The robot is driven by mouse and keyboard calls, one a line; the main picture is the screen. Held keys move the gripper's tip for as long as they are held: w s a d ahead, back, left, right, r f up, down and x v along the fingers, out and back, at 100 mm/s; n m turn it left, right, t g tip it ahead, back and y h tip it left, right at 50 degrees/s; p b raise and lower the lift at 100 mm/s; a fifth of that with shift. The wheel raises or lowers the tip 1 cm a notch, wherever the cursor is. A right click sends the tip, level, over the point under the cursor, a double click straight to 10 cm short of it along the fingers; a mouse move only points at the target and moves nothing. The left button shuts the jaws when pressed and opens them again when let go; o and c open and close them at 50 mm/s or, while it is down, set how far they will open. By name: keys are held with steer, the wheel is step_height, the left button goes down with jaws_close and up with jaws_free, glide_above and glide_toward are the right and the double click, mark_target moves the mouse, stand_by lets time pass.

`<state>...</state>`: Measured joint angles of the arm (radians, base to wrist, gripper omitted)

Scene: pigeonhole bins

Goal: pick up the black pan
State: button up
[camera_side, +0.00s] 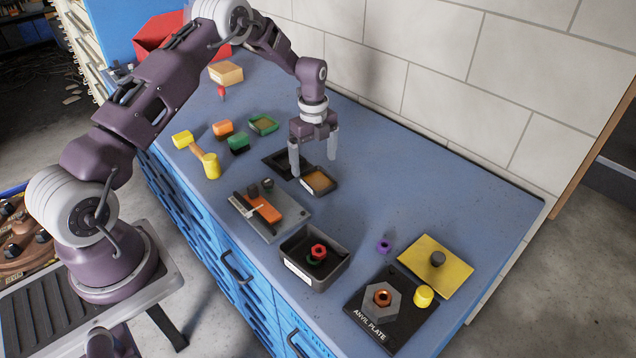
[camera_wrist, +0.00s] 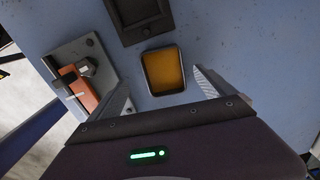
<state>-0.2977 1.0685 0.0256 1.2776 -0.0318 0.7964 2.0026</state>
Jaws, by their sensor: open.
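A small black-rimmed pan (camera_side: 318,183) with an amber-brown inside lies on the blue bench top, beneath my gripper (camera_side: 313,167). In the wrist view this pan (camera_wrist: 163,70) lies between and slightly beyond the two fingertips (camera_wrist: 162,92). A darker, flat black square pan or tray (camera_side: 277,162) lies just beside it, partly hidden behind a finger in the side view. It also shows at the top of the wrist view (camera_wrist: 138,28), cut by the edge. My gripper is open, points down and holds nothing. I cannot tell its exact height above the bench.
A grey plate (camera_side: 290,222) with an orange block and a dark bin (camera_side: 293,268) with a red nut lie nearer the front edge. An anvil plate (camera_side: 362,318) and yellow plate (camera_side: 455,275) lie right. Yellow, orange and green pieces lie left. The wall (camera_side: 440,120) stands behind.

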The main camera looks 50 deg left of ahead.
mark_target(316, 181)
steer(key=f, duration=0.5)
steer(key=shift+w+f, duration=0.3)
steer(key=shift+f, duration=0.05)
steer(key=shift+c, duration=0.4)
